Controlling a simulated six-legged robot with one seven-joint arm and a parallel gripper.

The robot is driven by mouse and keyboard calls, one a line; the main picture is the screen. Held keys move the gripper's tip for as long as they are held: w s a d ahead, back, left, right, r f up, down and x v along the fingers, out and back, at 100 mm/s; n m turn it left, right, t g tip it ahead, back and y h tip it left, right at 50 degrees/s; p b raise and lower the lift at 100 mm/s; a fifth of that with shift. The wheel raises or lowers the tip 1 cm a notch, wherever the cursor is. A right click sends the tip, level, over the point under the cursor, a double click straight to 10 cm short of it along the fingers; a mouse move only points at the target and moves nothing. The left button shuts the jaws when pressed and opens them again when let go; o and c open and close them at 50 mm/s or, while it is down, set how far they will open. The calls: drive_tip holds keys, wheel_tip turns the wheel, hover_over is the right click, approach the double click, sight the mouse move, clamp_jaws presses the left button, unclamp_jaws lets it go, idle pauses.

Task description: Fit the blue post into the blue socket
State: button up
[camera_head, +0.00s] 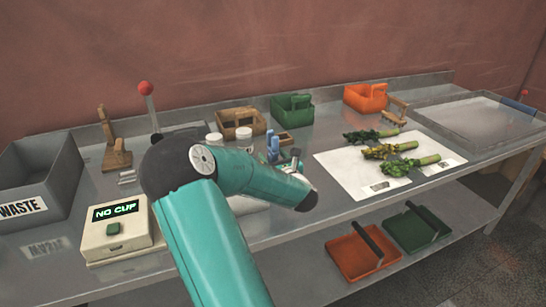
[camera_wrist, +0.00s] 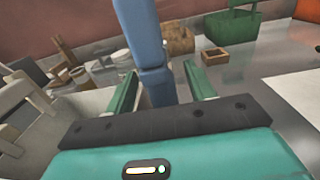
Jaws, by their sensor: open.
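A blue post (camera_wrist: 147,45) rises tall in the wrist view, between and beyond the two green fingers of my gripper (camera_wrist: 160,80). The fingers stand apart with a gap at the sides, so my gripper is open around or just short of the post; I cannot tell which. In the head view the blue post (camera_head: 272,148) stands upright on the bench near the middle. My gripper (camera_head: 292,160) is close beside it, partly hidden by my arm. I cannot make out a blue socket; the post's foot is hidden in the wrist view.
A small wooden box (camera_head: 285,138) sits just behind the post. White jars (camera_head: 245,139), a wooden crate (camera_head: 238,124) and a green caddy (camera_head: 292,108) stand behind. A white mat (camera_head: 345,172) with vegetables lies right. A scale (camera_head: 114,236) reading "NO CUP" and a waste bin (camera_head: 40,180) are left.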

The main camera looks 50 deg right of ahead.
drive_tip(key=v, duration=1.3)
drive_tip(key=shift+s+a, duration=0.15)
drive_tip(key=shift+s, duration=0.1)
drive_tip(key=shift+s, duration=0.1)
